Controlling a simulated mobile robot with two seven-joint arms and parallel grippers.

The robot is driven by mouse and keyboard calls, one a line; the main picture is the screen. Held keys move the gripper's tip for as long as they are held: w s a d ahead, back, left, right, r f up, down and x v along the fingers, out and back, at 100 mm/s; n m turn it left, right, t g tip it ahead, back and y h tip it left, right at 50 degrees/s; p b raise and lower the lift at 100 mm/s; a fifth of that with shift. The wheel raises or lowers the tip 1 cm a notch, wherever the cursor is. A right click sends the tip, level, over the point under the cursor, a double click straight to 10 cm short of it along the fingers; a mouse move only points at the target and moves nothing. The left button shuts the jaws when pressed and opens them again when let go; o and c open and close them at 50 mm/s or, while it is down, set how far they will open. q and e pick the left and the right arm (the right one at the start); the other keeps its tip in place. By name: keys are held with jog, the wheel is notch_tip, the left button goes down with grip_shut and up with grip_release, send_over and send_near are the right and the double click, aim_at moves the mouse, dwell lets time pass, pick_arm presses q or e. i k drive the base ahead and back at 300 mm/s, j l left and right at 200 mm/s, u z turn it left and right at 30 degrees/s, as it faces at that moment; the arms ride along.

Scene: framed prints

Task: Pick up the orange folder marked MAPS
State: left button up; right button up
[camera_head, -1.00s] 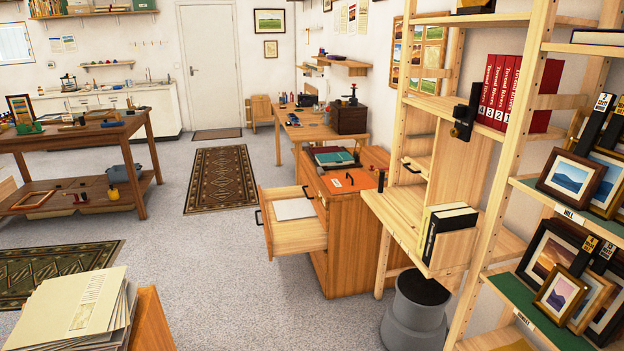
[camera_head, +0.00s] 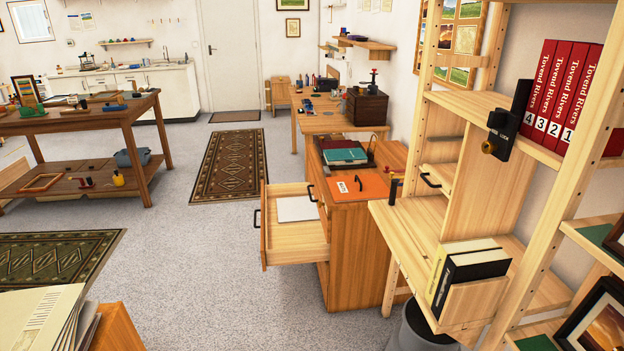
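An orange folder (camera_head: 357,187) lies flat on top of the wooden drawer cabinet (camera_head: 368,250), right of centre. It has a small white label near its left end, too small to read, and a dark handle-like shape stands on or beside it. A green folder or book (camera_head: 344,156) lies just behind it. The cabinet's upper drawer (camera_head: 293,243) is pulled out to the left with a white sheet inside. Neither of my grippers shows in the head view.
A wooden shelf unit (camera_head: 472,150) with red binders (camera_head: 567,95) and a fold-down desk stands at right, close to the cabinet. A grey bin (camera_head: 422,330) is below it. Stacked papers (camera_head: 45,315) are at lower left. Grey floor (camera_head: 205,265) is clear left of the open drawer.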

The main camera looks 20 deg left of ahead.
aim_at(368, 187)
jog(key=i+j+u, duration=0.15)
jog(key=i+u, duration=0.25)
jog(key=i, duration=0.2)
jog(key=i+u, duration=0.4)
jog(key=i, duration=0.15)
jog(key=i+j+z, duration=0.1)
jog(key=i, duration=0.3)
jog(key=i+j, duration=0.1)
jog(key=i, duration=0.35)
jog(key=i+j+z, duration=0.15)
jog(key=i, duration=0.25)
